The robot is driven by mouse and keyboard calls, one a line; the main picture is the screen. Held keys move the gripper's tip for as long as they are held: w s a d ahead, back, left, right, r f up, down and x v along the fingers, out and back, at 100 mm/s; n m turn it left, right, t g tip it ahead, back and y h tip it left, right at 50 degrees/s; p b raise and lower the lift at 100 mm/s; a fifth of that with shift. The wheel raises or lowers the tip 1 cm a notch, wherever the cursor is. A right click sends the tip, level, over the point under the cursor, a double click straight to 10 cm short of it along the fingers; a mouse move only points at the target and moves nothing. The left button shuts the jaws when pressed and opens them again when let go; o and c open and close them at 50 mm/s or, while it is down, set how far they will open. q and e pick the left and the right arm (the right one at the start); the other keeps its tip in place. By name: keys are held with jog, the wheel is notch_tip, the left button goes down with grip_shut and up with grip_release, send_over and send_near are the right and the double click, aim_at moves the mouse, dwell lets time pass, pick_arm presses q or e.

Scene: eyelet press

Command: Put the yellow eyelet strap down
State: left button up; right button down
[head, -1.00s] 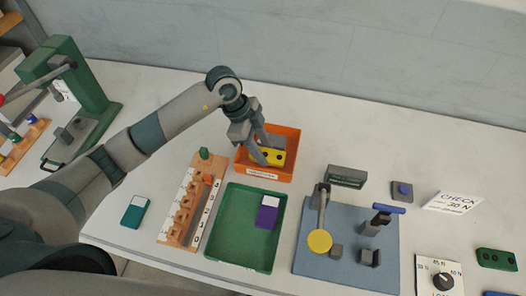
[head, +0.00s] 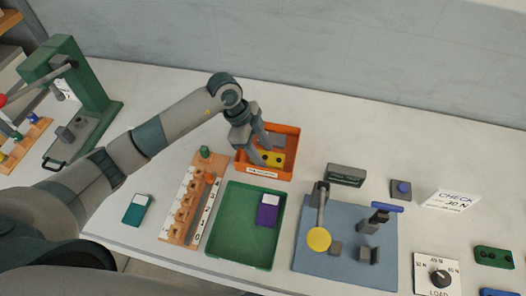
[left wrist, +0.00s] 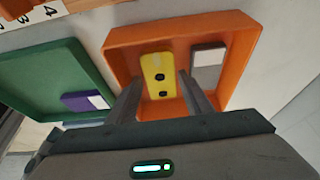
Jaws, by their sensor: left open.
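The yellow eyelet strap (head: 273,158) lies in the orange bin (head: 291,172), with its dark holes showing. In the left wrist view the yellow strap (left wrist: 158,76) lies on the floor of the orange bin (left wrist: 122,52), beside a grey piece with a pale end (left wrist: 207,67). My left gripper (left wrist: 165,92) is open, its two fingers apart on either side of the strap's near part. In the head view my left gripper (head: 265,150) reaches down into the bin and hides part of its contents. My right gripper does not show.
A green tray (head: 226,243) holding a purple piece (head: 267,210) stands in front of the bin. A wooden rack (head: 180,236) is left of it. A blue mat (head: 308,262) with a lever fixture is at right. White table behind the bin is clear.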

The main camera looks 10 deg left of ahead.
pick_arm(q)
jog(key=b+v, duration=0.2)
jog(key=v, duration=0.9)
jog(key=shift+a+r+b, duration=0.2)
jog(key=shift+r+b, duration=0.1)
jog(key=shift+b, duration=0.05)
